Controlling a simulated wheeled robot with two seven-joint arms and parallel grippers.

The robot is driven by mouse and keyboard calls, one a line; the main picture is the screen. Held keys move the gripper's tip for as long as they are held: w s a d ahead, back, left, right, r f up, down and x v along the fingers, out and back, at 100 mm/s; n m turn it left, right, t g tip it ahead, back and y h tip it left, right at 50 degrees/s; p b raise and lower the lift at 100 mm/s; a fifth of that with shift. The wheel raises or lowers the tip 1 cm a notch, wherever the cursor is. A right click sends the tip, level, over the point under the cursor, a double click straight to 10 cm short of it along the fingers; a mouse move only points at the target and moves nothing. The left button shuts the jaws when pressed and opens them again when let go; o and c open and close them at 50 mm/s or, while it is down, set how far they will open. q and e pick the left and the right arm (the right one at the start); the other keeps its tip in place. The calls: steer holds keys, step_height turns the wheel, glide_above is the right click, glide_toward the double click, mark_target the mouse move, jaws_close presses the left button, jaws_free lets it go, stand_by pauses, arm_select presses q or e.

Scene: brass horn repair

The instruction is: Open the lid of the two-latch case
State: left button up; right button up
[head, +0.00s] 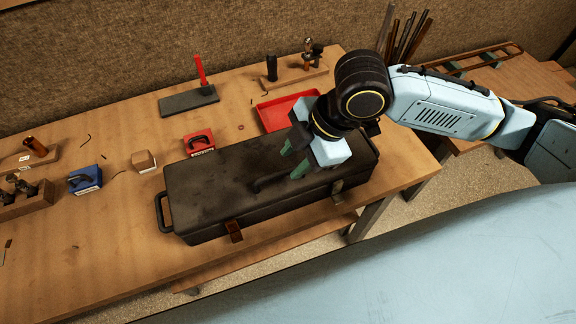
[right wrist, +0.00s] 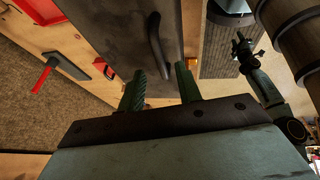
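The long black case (head: 215,185) lies on the wooden bench with its lid shut. A curved dark handle (head: 268,182) is on top of the lid; it also shows in the right wrist view (right wrist: 157,38). Two latches are on the front side: a reddish-brown one (head: 233,230) toward the left and a greyer one (head: 336,187) toward the right. I cannot tell whether either is undone. My right gripper (head: 291,162) is over the lid, right of the handle. Its green fingers are apart with nothing between them, and the handle lies beyond the tips.
Behind the case are a red tray (head: 276,122), a red block (head: 199,142) and a dark pad (head: 188,100) with a red upright tool. A wooden block (head: 143,161) and a blue block (head: 84,180) lie to the left. The bench's front edge is close before the case.

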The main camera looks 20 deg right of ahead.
mark_target(283, 172)
steer(key=shift+x, duration=1.7)
jaws_close()
